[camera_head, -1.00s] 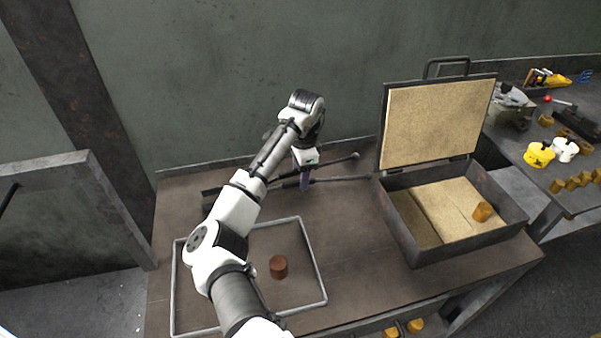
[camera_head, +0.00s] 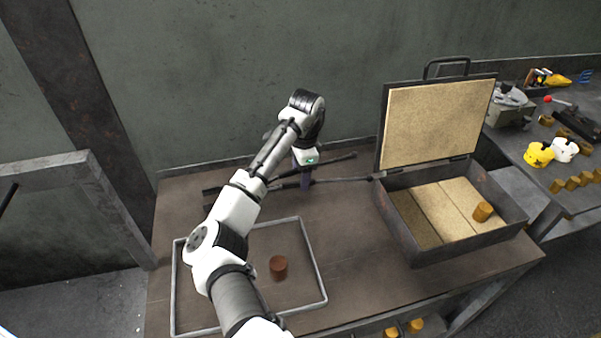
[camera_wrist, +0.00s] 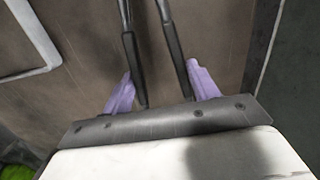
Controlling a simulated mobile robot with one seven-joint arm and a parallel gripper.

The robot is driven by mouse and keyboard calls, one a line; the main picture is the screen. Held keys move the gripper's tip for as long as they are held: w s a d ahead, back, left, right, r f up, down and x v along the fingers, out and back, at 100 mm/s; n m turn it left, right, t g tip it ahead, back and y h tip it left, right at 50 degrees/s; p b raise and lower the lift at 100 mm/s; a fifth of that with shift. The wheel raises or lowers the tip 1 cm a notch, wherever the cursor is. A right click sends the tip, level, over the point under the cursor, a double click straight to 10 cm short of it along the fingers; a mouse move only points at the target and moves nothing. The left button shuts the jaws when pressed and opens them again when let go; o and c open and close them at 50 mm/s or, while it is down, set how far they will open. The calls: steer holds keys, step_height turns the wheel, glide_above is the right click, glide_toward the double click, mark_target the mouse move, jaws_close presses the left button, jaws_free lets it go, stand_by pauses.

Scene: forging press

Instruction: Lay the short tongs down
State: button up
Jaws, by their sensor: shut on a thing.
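My gripper (camera_wrist: 160,92) has two purple fingers, shut on the dark short tongs (camera_wrist: 133,65). In the wrist view the two dark handles run up between the fingers, slightly spread apart. In the head view my gripper (camera_head: 305,180) points down at the back of the table, left of the open box. Thin dark rods (camera_head: 342,179) stretch left and right of it, low over the tabletop. I cannot tell whether the tongs touch the table. My arm and gripper hide the rods' middle.
The open box (camera_head: 445,248), with a pale lining and an orange-brown cylinder (camera_head: 482,211), stands right. A wire-edged frame (camera_head: 313,262) lies front left with a brown cylinder (camera_head: 278,267). The table middle (camera_head: 350,230) is clear. A side bench (camera_head: 535,180) at right holds tools.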

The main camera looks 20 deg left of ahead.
steer(key=o, duration=0.5)
steer(key=shift+o, duration=0.3)
steer(key=o, duration=0.5)
